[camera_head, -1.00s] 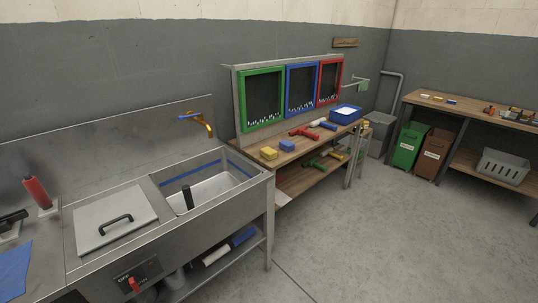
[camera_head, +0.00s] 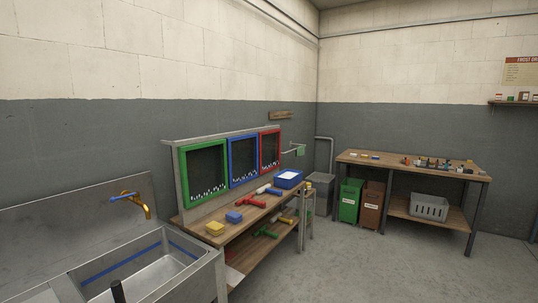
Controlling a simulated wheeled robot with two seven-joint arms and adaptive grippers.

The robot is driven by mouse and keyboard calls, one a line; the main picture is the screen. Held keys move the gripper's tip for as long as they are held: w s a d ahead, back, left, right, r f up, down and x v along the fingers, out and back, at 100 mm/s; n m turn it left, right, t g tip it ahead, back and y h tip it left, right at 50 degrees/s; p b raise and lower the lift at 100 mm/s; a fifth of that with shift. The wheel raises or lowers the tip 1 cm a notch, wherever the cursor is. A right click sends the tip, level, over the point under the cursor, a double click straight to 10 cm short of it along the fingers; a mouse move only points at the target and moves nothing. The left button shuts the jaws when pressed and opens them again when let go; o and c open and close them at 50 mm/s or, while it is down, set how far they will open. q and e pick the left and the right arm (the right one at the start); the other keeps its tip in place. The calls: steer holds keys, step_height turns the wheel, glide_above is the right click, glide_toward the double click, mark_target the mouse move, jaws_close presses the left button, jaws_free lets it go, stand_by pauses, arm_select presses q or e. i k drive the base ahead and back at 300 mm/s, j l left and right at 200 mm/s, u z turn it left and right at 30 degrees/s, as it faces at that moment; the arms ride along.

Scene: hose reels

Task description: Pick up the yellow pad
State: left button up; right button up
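A yellow pad (camera_head: 215,228), a small block, lies on the near left end of the wooden workbench (camera_head: 203,213). A blue block (camera_head: 234,217) of similar shape lies just behind it to the right. Neither of my grippers shows in the head view, and nothing is seen touching the yellow pad.
A metal sink (camera_head: 150,275) with a brass tap (camera_head: 138,204) stands at the left, beside the bench. Red and green tools, a blue tray (camera_head: 288,179) and framed panels are at the bench. A second bench (camera_head: 415,167) stands far right. The floor (camera_head: 360,260) between is clear.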

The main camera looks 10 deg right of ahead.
mark_target(214, 228)
steer(key=i+l+u, duration=0.15)
steer(key=i+l, duration=0.75)
steer(key=i+l+u, duration=0.2)
steer(key=i+l, duration=0.75)
steer(key=l, duration=0.1)
